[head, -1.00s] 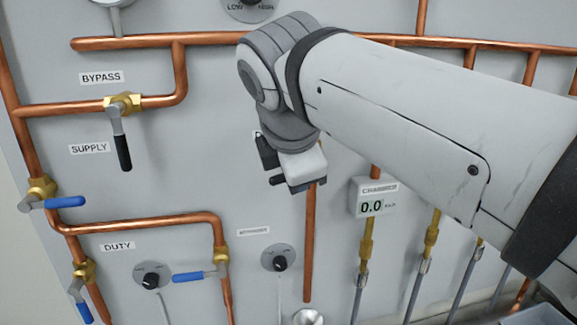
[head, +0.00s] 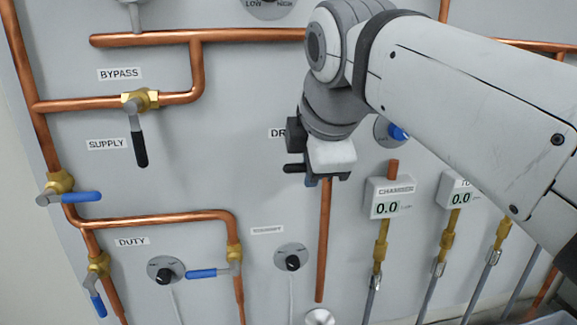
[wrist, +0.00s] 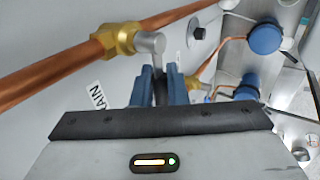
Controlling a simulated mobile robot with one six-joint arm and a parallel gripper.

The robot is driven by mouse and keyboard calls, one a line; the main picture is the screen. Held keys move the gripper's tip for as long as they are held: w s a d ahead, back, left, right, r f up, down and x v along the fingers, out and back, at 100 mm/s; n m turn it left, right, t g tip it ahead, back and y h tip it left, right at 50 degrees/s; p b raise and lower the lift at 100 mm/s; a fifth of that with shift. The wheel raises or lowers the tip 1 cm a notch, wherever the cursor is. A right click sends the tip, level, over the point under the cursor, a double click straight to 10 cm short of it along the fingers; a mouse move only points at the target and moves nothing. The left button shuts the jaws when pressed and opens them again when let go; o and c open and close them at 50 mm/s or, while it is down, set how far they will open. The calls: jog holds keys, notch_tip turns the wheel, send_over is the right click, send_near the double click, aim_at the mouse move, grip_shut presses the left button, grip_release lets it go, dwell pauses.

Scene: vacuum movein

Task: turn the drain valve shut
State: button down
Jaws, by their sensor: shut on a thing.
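In the wrist view the drain valve shows as a brass body (wrist: 120,38) on a copper pipe, with a grey lever (wrist: 159,75) hanging from its stem. The two blue fingers of my gripper (wrist: 160,88) stand on either side of the lever, shut on it. The lever's lower end is hidden behind my gripper's dark front edge. A label ending in "AIN" (wrist: 98,94) is beside it. In the head view my gripper (head: 322,180) is in front of the vertical copper pipe, below the partly covered "DR" label (head: 278,133). My arm hides the drain valve there.
Left of my gripper are the bypass valve (head: 138,104), with its dark lever down, and blue-handled valves (head: 80,197). A chamber gauge (head: 386,197) reading 0.0 is close to the right. A blue knob (head: 397,131) lies behind my arm. Below is a round dial (head: 292,260).

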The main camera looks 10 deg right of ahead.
jog(key=c, duration=1.8)
grip_release()
jog(key=shift+r, duration=0.1)
jog(key=v, duration=0.7)
jog(key=shift+s+r+b, duration=0.25)
jog(key=shift+r+b, duration=0.05)
jog(key=shift+b, duration=0.1)
